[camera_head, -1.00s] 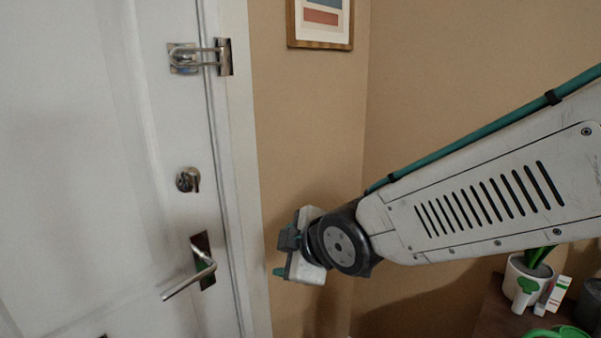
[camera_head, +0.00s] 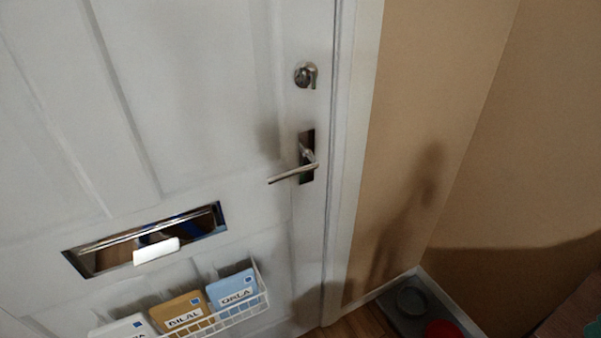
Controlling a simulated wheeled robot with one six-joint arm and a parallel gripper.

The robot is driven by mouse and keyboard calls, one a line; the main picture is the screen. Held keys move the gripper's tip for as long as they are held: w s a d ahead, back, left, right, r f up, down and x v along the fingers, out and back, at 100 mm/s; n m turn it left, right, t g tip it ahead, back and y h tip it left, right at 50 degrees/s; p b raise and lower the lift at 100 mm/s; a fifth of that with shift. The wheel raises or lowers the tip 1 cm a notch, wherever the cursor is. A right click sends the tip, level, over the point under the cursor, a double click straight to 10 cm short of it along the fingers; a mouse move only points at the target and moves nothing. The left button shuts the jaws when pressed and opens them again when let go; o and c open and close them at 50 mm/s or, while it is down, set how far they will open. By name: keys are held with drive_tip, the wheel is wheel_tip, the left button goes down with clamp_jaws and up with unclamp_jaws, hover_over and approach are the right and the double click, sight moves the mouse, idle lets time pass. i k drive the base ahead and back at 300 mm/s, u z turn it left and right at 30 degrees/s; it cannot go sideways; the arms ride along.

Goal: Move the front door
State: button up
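The white front door (camera_head: 205,95) fills the left and middle of the head view. It looks shut against its white frame (camera_head: 350,140). A metal lever handle (camera_head: 292,174) on a dark plate sits near the door's right edge, pointing left and tilted slightly down. A round lock with a thumb turn (camera_head: 305,75) is above it. A letter slot (camera_head: 150,240) with a metal rim crosses the door lower left, with a white piece (camera_head: 156,251) at its lower edge. My gripper is not in view.
A white wire basket (camera_head: 237,313) holding labelled cards, one blue (camera_head: 233,288) and one tan (camera_head: 180,311), is low on the door. A grey tray (camera_head: 437,292) with a red item (camera_head: 443,329) lies on the floor by the tan wall (camera_head: 480,130). A brown surface edge (camera_head: 570,310) is at lower right.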

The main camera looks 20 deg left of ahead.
sight(119, 119)
drive_tip(key=u, duration=0.85)
drive_tip(key=k, duration=0.55)
drive_tip(key=u, duration=0.75)
drive_tip(key=i, duration=0.45)
